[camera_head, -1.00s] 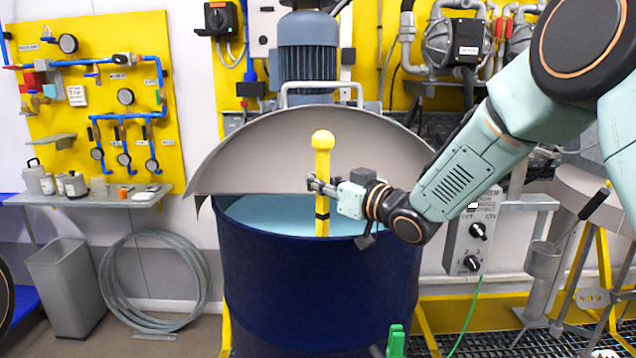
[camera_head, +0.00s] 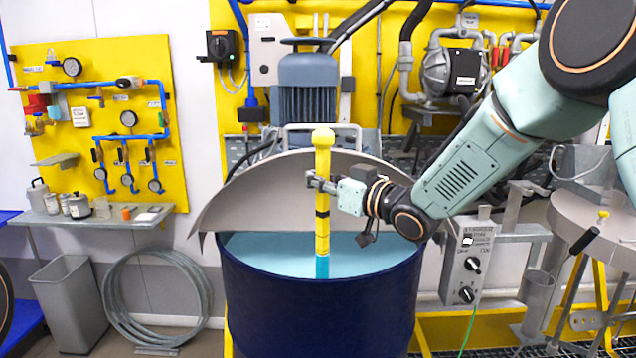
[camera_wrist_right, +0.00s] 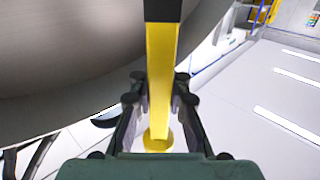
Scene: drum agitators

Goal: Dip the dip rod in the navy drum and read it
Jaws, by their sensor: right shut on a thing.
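The dip rod (camera_head: 322,175) is yellow with a round knob on top and black bands. My right gripper (camera_head: 312,181) is shut on it below the knob and holds it nearly upright over the open navy drum (camera_head: 318,308). The rod's lowest visible part is teal-blue, above the drum's near rim. I cannot tell whether its tip touches the pale blue liquid (camera_head: 265,255). In the right wrist view the rod (camera_wrist_right: 160,75) runs between the fingers (camera_wrist_right: 155,110), with a black band at the top edge. My left gripper is not in view.
A raised grey lid (camera_head: 250,195) stands behind the rod, with a motor (camera_head: 307,85) behind it. A grey control box (camera_head: 468,265) is right of the drum. A bin (camera_head: 68,300) and coiled hose (camera_head: 155,300) are on the left. A second vessel (camera_head: 590,215) is at right.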

